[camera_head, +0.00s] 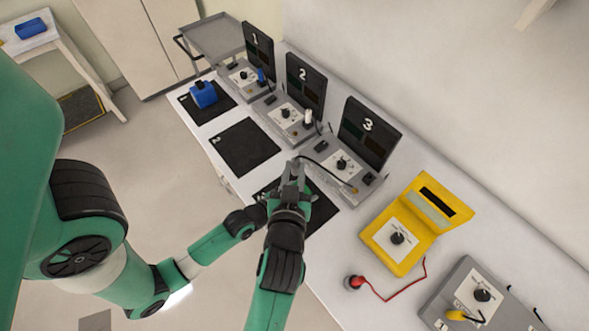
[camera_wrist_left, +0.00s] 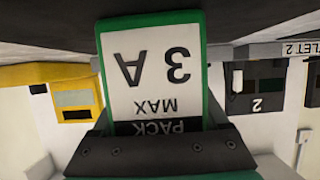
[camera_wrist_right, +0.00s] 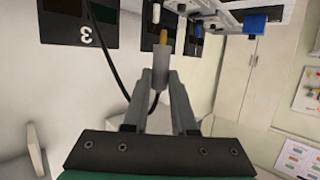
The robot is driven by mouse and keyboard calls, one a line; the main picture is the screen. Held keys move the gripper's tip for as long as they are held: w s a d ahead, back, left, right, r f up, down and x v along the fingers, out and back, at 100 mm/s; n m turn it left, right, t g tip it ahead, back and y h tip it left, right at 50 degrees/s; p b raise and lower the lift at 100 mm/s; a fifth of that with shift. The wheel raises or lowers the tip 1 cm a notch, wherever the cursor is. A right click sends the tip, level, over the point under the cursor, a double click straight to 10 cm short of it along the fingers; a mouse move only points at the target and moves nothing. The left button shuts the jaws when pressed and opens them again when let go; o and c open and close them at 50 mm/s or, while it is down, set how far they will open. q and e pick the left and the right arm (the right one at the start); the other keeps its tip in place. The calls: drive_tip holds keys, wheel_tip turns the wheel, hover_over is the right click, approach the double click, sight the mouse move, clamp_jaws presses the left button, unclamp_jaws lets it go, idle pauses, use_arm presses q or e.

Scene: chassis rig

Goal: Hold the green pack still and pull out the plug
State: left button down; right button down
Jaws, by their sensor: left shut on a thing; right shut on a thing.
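The green pack (camera_wrist_left: 151,75), with a white label reading "3 A MAX PACK" upside down, fills the middle of the left wrist view. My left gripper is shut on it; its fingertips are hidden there. In the head view the pack and left gripper are mostly hidden behind my right arm, over the third black mat. My right gripper (camera_head: 293,172) is above and is shut on the grey plug (camera_wrist_right: 160,68). The plug's yellow tip (camera_wrist_right: 163,36) shows bare in the right wrist view, with no pack around it. A black cable (camera_head: 325,172) runs from the plug to station 3.
Station 3 (camera_head: 368,132) stands behind my grippers, with stations 2 (camera_head: 300,80) and 1 (camera_head: 258,45) farther left. A blue pack (camera_head: 203,95) sits on the first mat; the second mat (camera_head: 245,147) is bare. A yellow meter (camera_head: 400,245) stands to the right.

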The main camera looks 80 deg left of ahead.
use_arm(q)
unclamp_jaws()
drive_tip(key=v, duration=1)
drive_tip(key=shift+s+d, duration=0.1)
drive_tip(key=shift+s, duration=0.3)
drive_tip(key=shift+s+d+r, duration=0.3)
drive_tip(key=shift+s+r, duration=0.05)
drive_tip(key=shift+s, duration=0.15)
